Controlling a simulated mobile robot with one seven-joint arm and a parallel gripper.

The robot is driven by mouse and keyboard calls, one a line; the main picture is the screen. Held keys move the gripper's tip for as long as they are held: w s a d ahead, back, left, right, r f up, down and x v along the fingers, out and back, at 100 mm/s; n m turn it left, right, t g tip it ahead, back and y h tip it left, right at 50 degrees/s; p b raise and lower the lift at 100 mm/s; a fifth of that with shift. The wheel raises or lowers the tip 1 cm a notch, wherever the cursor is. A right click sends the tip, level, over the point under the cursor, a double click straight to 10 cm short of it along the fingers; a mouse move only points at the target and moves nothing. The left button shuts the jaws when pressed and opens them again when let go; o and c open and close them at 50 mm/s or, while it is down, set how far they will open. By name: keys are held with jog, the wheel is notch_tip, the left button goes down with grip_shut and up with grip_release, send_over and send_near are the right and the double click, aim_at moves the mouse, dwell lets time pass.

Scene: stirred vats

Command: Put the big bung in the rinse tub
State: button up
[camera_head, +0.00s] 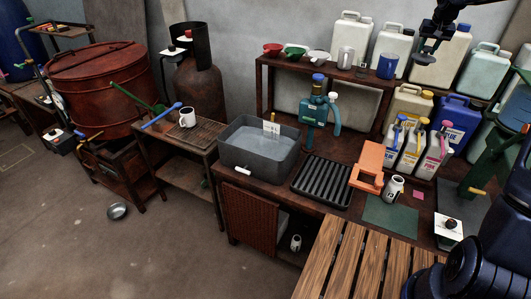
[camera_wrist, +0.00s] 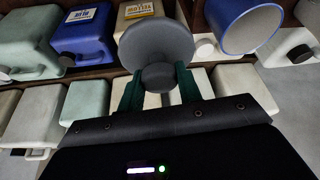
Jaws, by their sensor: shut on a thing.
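My gripper (camera_head: 432,40) is high at the top right of the head view, in front of the row of canisters. It is shut on the big bung (camera_head: 425,59), a grey piece with a wide round disc and a narrower stub. In the wrist view the bung (camera_wrist: 156,42) sits between the two green fingers, with the disc beyond the fingertips. The rinse tub (camera_head: 248,168) is a grey open bin on the bench in the middle of the head view. It holds water and has a small label card at its back. The bung is well apart from the tub, up and to its right.
A shelf (camera_head: 300,62) with bowls, a jug and a blue mug (camera_head: 387,66) stands behind the tub. A teal pump (camera_head: 315,108) rises at the tub's right. A black ribbed tray (camera_head: 322,181), orange stand (camera_head: 368,160) and several bottles crowd the bench. The water surface looks clear.

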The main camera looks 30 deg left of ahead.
jog(key=s+a+n, duration=0.1)
jog(key=s+a, duration=0.2)
jog(key=a, duration=0.6)
jog(key=s+a+r+n+y, duration=0.1)
jog(key=s+a, duration=0.3)
jog(key=a, duration=0.5)
jog(key=s+a+n, duration=0.1)
jog(key=s+a, duration=0.2)
jog(key=a, duration=0.6)
jog(key=s+a+f+n, duration=0.1)
jog(key=s+a+f, duration=0.2)
jog(key=s+a, duration=0.35)
jog(key=s+a+f+n, duration=0.1)
jog(key=s+a+f, duration=0.2)
jog(key=a, duration=0.6)
jog(key=s+a+f+n, duration=0.1)
jog(key=s+a+f, duration=0.35)
jog(key=f, duration=0.25)
jog(key=s+a+f+g+y, duration=0.1)
jog(key=s+a+f, duration=0.2)
jog(key=s+f, duration=0.25)
jog(key=s+a+f+n, duration=0.1)
jog(key=s+a+f, duration=0.25)
jog(key=f, duration=0.45)
jog(key=shift+s+f, duration=0.15)
jog(key=shift+f, duration=4.8)
jog(key=shift+s+f, duration=0.1)
jog(key=shift+f, duration=4.85)
jog(key=shift+f, duration=0.15)
